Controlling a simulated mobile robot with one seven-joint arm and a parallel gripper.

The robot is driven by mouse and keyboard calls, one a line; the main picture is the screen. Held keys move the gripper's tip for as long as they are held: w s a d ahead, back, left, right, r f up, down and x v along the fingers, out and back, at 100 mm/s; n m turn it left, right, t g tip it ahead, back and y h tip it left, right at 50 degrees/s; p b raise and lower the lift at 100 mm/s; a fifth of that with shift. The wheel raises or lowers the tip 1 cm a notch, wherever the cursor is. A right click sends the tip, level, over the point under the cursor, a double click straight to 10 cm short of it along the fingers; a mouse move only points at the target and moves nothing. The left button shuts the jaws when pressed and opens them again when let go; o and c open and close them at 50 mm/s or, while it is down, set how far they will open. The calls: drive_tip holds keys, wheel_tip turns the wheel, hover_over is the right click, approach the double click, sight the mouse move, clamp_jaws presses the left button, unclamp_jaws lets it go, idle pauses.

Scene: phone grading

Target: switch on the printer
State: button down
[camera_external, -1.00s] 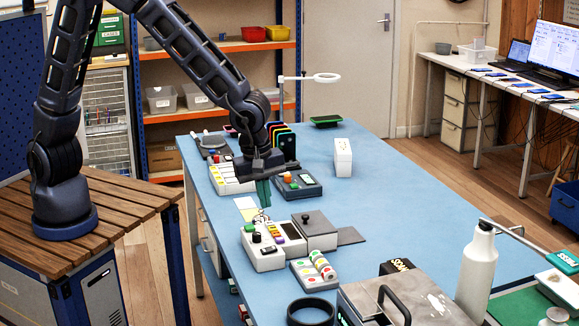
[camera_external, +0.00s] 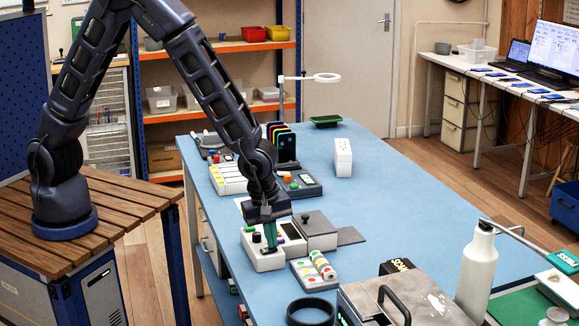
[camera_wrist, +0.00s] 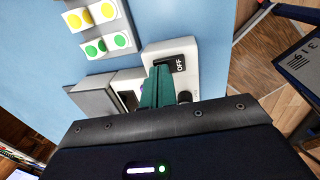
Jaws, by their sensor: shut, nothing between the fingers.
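The white device (camera_external: 262,262), which I take to be the printer, stands on the blue table with a grey box joined to its right side. Its black switch (camera_wrist: 172,63) reads OFF in the wrist view. My gripper (camera_external: 270,247) points down over the device's top. Its green fingers are shut and empty. In the wrist view the fingertips (camera_wrist: 160,72) are right at the switch's edge and cover part of it. I cannot tell whether they touch it. A black knob (camera_wrist: 185,97) lies beside the fingers.
White blocks with coloured dots (camera_external: 301,276) lie just in front of the device. A grey machine with a handle (camera_external: 352,302) and a black ring (camera_external: 311,311) are nearer the camera. A white bottle (camera_external: 475,275) stands at the right. The table's middle (camera_external: 400,215) is clear.

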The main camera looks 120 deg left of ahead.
drive_tip(key=shift+w+a+f+g, duration=0.1)
drive_tip(key=shift+a+f+g, duration=0.1)
drive_tip(key=shift+g, duration=0.1)
drive_tip(key=shift+d, duration=0.15)
drive_tip(key=shift+s+d, duration=0.1)
drive_tip(key=shift+s, duration=0.1)
drive_tip(key=shift+s+d+r, duration=0.1)
drive_tip(key=shift+s+d, duration=0.3)
drive_tip(key=shift+d, duration=0.05)
idle(0.3)
wheel_tip(320, 180, up, 14)
drive_tip(key=s+d, duration=0.1)
drive_tip(key=shift+s+d, duration=0.15)
drive_tip(key=shift+s, duration=0.05)
idle(0.4)
